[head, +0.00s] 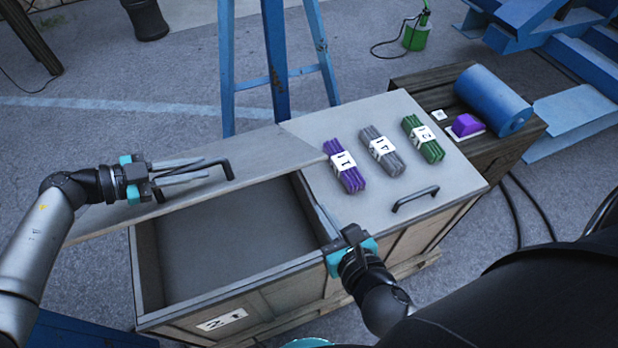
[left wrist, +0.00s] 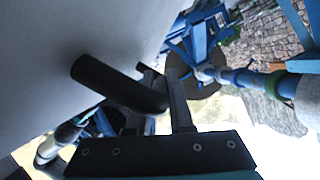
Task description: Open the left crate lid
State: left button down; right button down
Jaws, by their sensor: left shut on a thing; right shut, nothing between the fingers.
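The left crate lid (head: 262,152) is a grey panel off the crate's front left part, so the dark empty inside (head: 225,240) shows. Whether it is slid or tilted is hard to tell. Its black bar handle (head: 226,163) is at my left gripper (head: 203,172), which is shut on it. In the left wrist view the dark handle (left wrist: 115,84) passes between the fingers, beside the pale lid (left wrist: 60,45). My right gripper (head: 328,220) is shut and empty at the opening's right edge.
The right lid (head: 375,215) lies flat with its own handle (head: 415,198) and purple (head: 344,168), grey (head: 382,152) and green (head: 424,140) cable bundles. A blue stand (head: 276,75) rises behind the crate. A wooden box (head: 500,150) with a blue cylinder (head: 492,100) stands right.

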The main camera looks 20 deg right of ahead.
jog(key=w+r, duration=0.1)
jog(key=w, duration=0.6)
jog(key=shift+w, duration=0.3)
jog(key=shift+r, duration=0.15)
